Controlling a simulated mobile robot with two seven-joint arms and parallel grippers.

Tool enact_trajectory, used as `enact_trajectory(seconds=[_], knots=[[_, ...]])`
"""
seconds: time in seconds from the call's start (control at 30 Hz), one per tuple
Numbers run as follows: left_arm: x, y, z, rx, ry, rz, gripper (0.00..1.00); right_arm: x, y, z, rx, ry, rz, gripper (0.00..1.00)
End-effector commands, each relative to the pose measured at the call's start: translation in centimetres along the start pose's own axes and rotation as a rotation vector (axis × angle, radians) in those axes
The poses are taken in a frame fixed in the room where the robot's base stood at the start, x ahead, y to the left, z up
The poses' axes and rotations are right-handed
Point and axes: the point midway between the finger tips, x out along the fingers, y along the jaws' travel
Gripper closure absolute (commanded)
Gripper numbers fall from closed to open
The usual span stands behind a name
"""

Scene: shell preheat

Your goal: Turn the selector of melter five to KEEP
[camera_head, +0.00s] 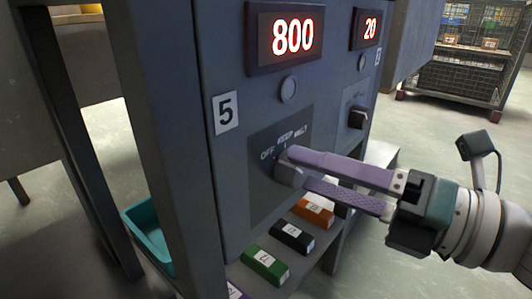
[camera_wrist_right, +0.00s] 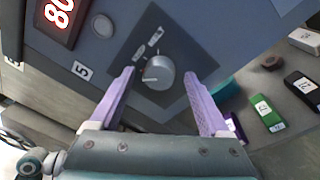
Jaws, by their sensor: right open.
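Melter five is the grey cabinet with the "5" label (camera_head: 225,112) in the head view. Its selector knob (camera_head: 288,173) sits on a dark plate (camera_head: 262,190) lettered OFF, KEEP, MELT, and is partly hidden by my gripper. In the right wrist view the round grey knob (camera_wrist_right: 165,68) shows a pale mark toward the left, apparently on the OFF side; a finger hides part of the plate there. My right gripper (camera_head: 298,172) is open, its purple fingers on either side of the knob. Contact cannot be told. My left gripper is out of view.
A display (camera_head: 293,36) reads 800 above the knob. Another display (camera_head: 370,29) reads 20, above a second selector (camera_head: 357,117) to the right. Green (camera_head: 265,265), black (camera_head: 292,238) and orange (camera_head: 314,212) labelled blocks lie on the ledge below. A teal bin (camera_head: 150,240) stands lower left.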

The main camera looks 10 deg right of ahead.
Motion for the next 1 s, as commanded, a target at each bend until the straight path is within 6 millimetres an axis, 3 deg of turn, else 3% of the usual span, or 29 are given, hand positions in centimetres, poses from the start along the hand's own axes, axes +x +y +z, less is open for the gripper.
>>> enact_trajectory(seconds=[0.37,1.0], knots=[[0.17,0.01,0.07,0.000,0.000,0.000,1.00,0.92,0.02,0.00,0.001,0.000,-0.001,0.20],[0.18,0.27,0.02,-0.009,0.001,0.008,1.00,0.89,0.02,0.00,0.000,0.000,0.000,0.91]])
